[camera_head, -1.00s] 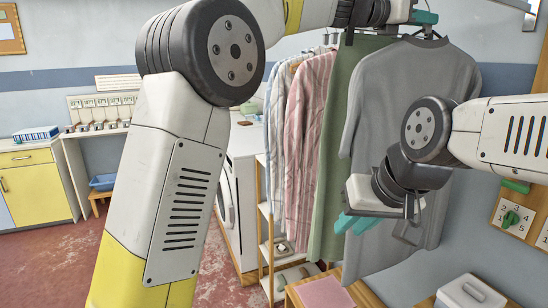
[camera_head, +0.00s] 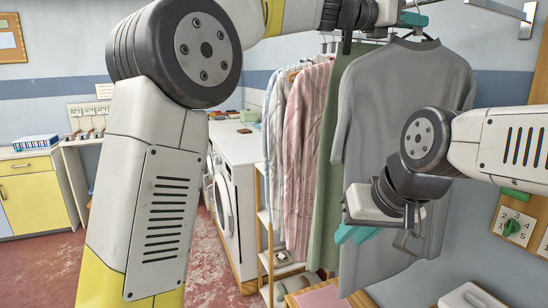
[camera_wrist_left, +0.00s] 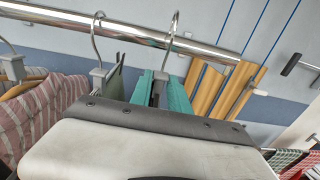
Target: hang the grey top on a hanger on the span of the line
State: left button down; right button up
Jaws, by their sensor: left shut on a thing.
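The grey top (camera_head: 395,110) hangs upright from a hanger (camera_head: 418,36) in the head view. My left gripper (camera_head: 412,20) is shut on the hanger at the neck, above the collar. In the left wrist view its teal fingers (camera_wrist_left: 160,92) close around the hanger's neck. The hanger's hook (camera_wrist_left: 173,32) is at the chrome rail (camera_wrist_left: 205,45); I cannot tell whether it bears on it. My right gripper (camera_head: 357,233) is low in front of the top, fingers pointing left; its gap is unclear.
A green garment (camera_head: 328,150) and striped shirts (camera_head: 303,140) hang left of the top. A rail bracket (camera_head: 527,20) is at the upper right. A numbered board (camera_head: 515,222) is on the right wall.

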aim_at(391, 37)
pick_arm(q)
jog(key=shift+s+a+f, duration=0.15)
jog(key=shift+a+f, duration=0.05)
jog(key=shift+a, duration=0.85)
jog(key=shift+v, duration=1.85)
jog(key=shift+s+d+r, duration=0.1)
